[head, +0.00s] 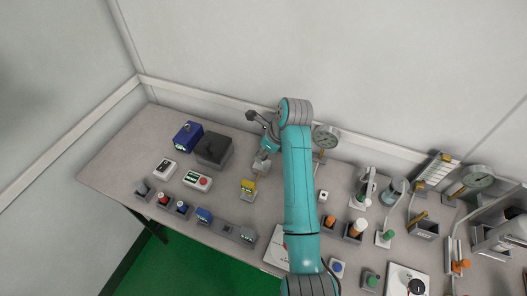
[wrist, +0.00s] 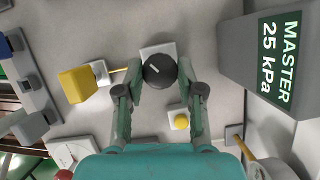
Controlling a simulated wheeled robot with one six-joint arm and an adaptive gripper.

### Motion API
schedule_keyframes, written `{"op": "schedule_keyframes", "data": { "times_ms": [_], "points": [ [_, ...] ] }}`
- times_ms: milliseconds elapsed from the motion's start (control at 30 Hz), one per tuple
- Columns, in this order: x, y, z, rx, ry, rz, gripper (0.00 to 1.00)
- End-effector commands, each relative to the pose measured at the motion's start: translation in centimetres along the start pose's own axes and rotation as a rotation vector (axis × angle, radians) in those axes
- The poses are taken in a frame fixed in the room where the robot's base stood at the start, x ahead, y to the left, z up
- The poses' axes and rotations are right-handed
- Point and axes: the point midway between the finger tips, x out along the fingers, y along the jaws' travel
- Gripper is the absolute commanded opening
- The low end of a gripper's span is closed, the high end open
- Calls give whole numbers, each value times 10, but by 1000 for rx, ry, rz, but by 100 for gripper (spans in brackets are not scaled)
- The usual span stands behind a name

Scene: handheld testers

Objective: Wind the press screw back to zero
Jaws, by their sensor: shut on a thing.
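The press screw shows in the wrist view as a round black knob (wrist: 160,72) with a short white mark on its face, in front of a pale square plate (wrist: 157,48). My gripper (wrist: 161,80) is shut on the knob, one finger on each side of it. A yellow block (wrist: 77,85) with a thin yellow rod sits left of the knob. A grey box with a green display (wrist: 279,57) at the right reads "MASTER 25 kPa". In the head view my gripper (head: 265,150) is at the back of the bench, and the knob cannot be made out there.
A yellow button (wrist: 181,122) on a pale base is close by my right finger. In the head view a dark box (head: 213,148) and a blue box (head: 187,136) stand left of my gripper. A dial gauge (head: 326,137) stands right of my arm. Several small devices crowd the bench.

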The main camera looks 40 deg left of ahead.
Motion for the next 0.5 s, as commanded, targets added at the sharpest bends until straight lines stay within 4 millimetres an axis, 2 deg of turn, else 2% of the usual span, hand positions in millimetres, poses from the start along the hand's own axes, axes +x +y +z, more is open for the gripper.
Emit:
{"op": "schedule_keyframes", "data": {
  "times_ms": [267,500],
  "points": [
    [0,-1,0,-29,0,12,3],
    [0,-2,0,-147,0,62,3]
  ]
}}
